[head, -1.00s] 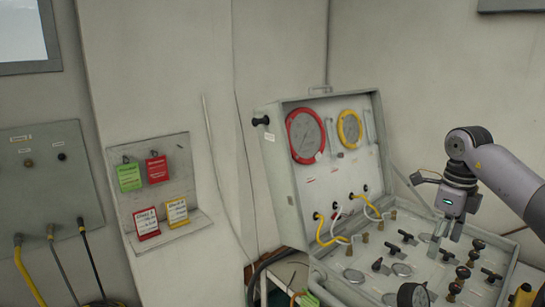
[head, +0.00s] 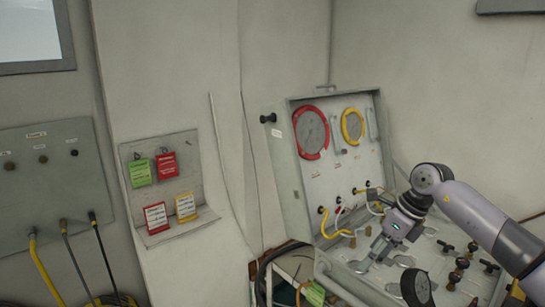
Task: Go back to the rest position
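My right gripper (head: 374,257) is in the head view, over the open air panel case (head: 290,205) at the lower right. Its arm comes in from the right edge, and its fingers tilt down and left over the case's lower panel. I see nothing held in it, but the fingers blend with the grey fittings, so I cannot tell how far they are apart. It hides part of the valves and hoses behind it. My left gripper is not in view.
The case lid carries a red-rimmed gauge (head: 311,133) and a yellow-rimmed gauge (head: 352,126). Black valve handles (head: 461,264) stick up right of the gripper. A wall rack (head: 185,228) with red, green and yellow tags is at the left. Wall hoses (head: 48,278) hang further left.

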